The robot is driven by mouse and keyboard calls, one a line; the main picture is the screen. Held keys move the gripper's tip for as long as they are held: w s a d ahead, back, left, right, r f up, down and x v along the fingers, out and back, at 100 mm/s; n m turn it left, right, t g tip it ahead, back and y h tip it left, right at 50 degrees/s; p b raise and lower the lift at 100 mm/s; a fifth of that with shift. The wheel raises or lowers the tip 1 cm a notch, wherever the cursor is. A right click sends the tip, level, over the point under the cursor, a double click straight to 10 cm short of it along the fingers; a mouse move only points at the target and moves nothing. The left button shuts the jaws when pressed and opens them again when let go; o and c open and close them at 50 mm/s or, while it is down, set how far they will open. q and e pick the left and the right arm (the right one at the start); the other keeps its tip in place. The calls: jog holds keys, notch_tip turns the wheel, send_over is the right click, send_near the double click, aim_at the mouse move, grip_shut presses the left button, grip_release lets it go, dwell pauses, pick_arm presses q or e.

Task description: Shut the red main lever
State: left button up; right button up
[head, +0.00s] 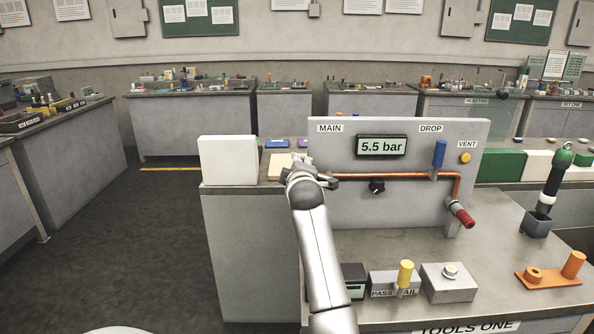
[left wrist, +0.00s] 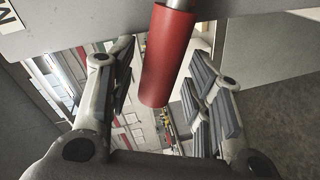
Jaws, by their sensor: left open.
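The red main lever (left wrist: 168,57) shows in the left wrist view as a red cylinder on a metal shaft. It lies between the two fingers of my left gripper (head: 309,172), which are open on both sides of it with gaps. In the head view my left gripper is in front of the panel (head: 350,212), below the MAIN label (head: 329,128), and hides the lever there. A gauge (head: 382,146) on the panel reads 5.5 bar. My right gripper is not in view.
An orange pipe (head: 400,175) runs right from my gripper, past a blue DROP lever (head: 439,154), to a red nozzle (head: 461,213). A yellow VENT button (head: 465,157) is at upper right. A yellow-topped PASS/FAIL box (head: 393,282) stands in front. A white block (head: 228,160) is left of the panel.

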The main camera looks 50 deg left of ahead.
pick_arm(q)
jog(key=v, duration=0.7)
jog(key=shift+d, duration=0.25)
jog(key=shift+s, duration=0.1)
dwell(0.4)
